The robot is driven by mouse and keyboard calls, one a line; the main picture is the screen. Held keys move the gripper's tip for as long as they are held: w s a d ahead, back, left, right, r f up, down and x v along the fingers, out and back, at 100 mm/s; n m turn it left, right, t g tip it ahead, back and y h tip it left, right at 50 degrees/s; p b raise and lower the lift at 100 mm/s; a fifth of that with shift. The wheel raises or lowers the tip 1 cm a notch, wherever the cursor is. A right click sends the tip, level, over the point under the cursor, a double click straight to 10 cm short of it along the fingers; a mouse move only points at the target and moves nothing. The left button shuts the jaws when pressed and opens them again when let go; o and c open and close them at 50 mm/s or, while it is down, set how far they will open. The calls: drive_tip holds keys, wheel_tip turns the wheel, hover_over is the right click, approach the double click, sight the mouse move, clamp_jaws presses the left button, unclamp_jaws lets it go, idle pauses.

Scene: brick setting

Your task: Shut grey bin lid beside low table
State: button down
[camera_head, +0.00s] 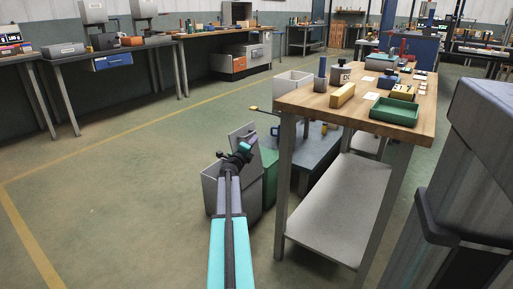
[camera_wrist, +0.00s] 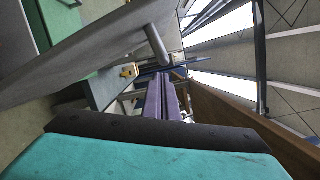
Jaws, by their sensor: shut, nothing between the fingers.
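The grey bin (camera_head: 211,190) stands on the floor, left of the low table (camera_head: 318,153). Its lid (camera_head: 241,133) is raised, tilted up at the back of the bin. My gripper (camera_head: 251,142) is shut and empty, close to the front of the raised lid; whether they touch is unclear. In the wrist view, the purple fingers (camera_wrist: 163,82) are together, and a large grey panel that looks like the lid (camera_wrist: 75,55) fills the upper left, with a short rod (camera_wrist: 157,45) on it. My arm hides part of the bin.
A green bin (camera_head: 270,172) stands right behind the grey one. A tall wooden-topped workbench (camera_head: 318,105) with a lower shelf (camera_head: 335,205) is close on the right and holds a green tray (camera_head: 394,113). Open floor lies to the left.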

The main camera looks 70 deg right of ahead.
drive_tip(key=shift+w+d+r, duration=0.1)
drive_tip(key=shift+w+r, duration=0.05)
drive_tip(key=shift+w, duration=0.25)
drive_tip(key=shift+w, duration=0.1)
